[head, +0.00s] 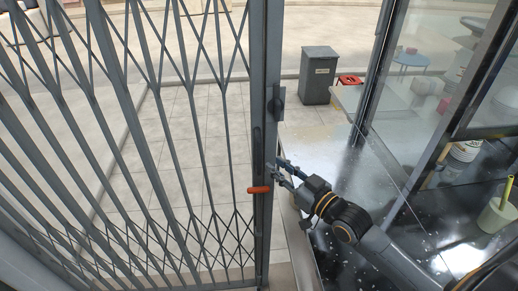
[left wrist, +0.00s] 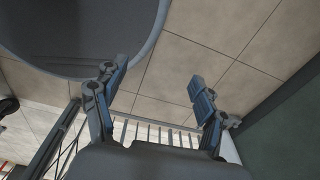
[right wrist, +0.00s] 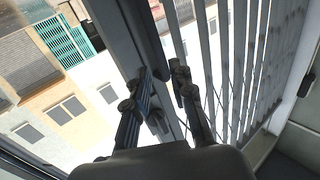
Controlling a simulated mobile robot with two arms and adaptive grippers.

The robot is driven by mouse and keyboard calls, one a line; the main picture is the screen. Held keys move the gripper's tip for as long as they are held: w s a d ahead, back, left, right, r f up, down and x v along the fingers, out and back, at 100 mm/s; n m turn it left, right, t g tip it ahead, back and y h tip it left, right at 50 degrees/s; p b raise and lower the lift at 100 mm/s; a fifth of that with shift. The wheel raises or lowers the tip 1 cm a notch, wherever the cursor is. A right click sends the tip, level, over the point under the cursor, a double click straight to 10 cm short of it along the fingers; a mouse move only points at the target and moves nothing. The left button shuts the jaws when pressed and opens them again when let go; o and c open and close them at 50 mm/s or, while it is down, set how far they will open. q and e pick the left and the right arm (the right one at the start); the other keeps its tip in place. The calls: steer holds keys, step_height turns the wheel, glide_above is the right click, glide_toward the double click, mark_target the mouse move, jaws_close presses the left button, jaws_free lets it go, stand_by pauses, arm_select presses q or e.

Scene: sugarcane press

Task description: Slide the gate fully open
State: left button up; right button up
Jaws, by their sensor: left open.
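The gate is a grey folding lattice gate (head: 160,130) across the left half of the head view, ending in a tall grey end post (head: 264,110). An orange handle (head: 258,189) sticks out from the post at its lower part. My right gripper (head: 275,172) is at the post's right side, beside the handle. In the right wrist view its fingertips (right wrist: 162,75) are a small gap apart at the post; whether they grip it is unclear. The lattice bars (right wrist: 240,60) show to the right there. My left gripper (left wrist: 160,82) is open and empty over floor tiles, outside the head view.
A grey bin (head: 319,75) and a red item (head: 350,80) stand beyond the opening at the right. Glass panels (head: 440,70) and a pale green pot (head: 497,215) are further right. The dark, shiny surface right of the post is speckled white.

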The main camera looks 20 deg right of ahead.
steer(key=p, duration=0.2)
glide_above(259, 171)
steer(key=shift+w+d, duration=0.2)
steer(key=shift+w, duration=0.25)
arm_select(q)
steer(key=shift+w+d+r, duration=0.25)
steer(key=shift+w+r, duration=0.3)
steer(key=shift+w+d+r, duration=0.25)
steer(key=shift+w+r, duration=0.25)
steer(key=shift+s, duration=0.1)
steer(key=shift+s, duration=0.25)
arm_select(e)
jaws_close()
